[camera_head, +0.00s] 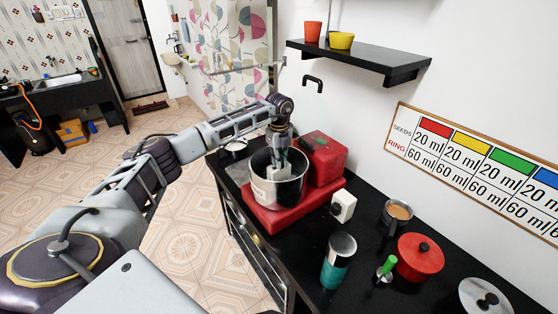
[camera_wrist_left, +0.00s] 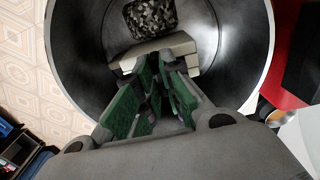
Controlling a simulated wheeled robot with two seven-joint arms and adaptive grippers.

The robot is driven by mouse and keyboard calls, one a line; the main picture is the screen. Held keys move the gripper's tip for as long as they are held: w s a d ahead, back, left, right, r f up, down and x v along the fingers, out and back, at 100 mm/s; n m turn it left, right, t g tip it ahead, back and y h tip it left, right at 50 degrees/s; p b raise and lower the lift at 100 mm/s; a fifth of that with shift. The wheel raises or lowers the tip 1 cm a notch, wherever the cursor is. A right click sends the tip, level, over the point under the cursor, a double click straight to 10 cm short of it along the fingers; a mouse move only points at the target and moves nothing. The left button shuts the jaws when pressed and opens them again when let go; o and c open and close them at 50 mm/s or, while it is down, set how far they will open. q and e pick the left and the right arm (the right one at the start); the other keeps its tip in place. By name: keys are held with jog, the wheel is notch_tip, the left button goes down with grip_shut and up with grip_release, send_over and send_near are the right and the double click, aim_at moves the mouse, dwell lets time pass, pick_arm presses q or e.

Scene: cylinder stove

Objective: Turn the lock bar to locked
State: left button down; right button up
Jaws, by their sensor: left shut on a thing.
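A steel drum (camera_head: 262,193) stands on a red base (camera_head: 304,201) on the black counter. My left gripper (camera_head: 281,172) reaches down into the drum from above. In the wrist view its green-padded fingers (camera_wrist_left: 155,72) are close together at a pale beige bar (camera_wrist_left: 178,52), which looks like the lock bar. The gripper is shut on it, though the fingers hide part of the contact. A dark speckled stone-like piece (camera_wrist_left: 152,18) is beyond the bar inside the drum. The bar's exact angle is hard to tell. My right gripper is not in view.
A red housing (camera_head: 325,158) rises behind the drum, and a small white block (camera_head: 343,205) is beside the base. A teal-and-steel cup (camera_head: 339,262), a red lidded pot (camera_head: 420,257) and a steel cup (camera_head: 398,213) stand to the right. A black shelf (camera_head: 360,58) is above.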

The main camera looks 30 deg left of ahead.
pick_arm(q)
jog(key=c, duration=1.6)
grip_release()
jog(key=shift+o, duration=0.2)
jog(key=shift+r, duration=0.15)
notch_tip(320, 180, up, 12)
